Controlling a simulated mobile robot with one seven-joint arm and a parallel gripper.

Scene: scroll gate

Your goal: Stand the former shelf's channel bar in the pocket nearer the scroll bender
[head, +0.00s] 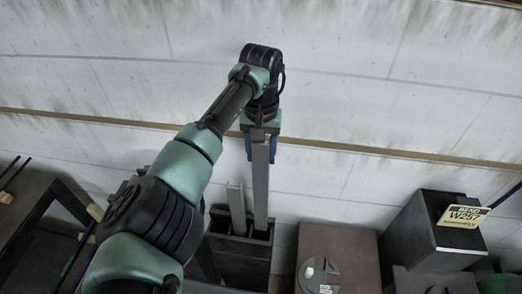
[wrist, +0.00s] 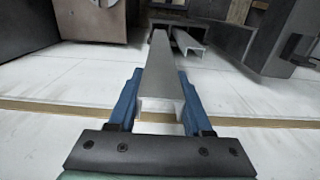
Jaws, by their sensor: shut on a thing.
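My gripper (head: 262,148) is shut on a long grey channel bar (head: 260,185), high up on it, with blue fingers on both sides. The bar hangs nearly upright, its lower end at the right-hand pocket of a dark rack (head: 238,265). How deep it sits there I cannot tell. The wrist view shows my gripper (wrist: 160,105) around the same bar (wrist: 159,72), which runs away toward the rack. A second, shorter-looking grey bar (head: 236,207) stands in the rack to the left; it also shows in the wrist view (wrist: 187,42).
A brown cabinet (head: 340,245) with a grey scroll-like disc (head: 318,277) stands just right of the rack. Farther right is a dark box (head: 425,220) with a yellow sign reading W257 (head: 463,216). A dark bench frame (head: 35,215) is at left. The pale wall rises behind.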

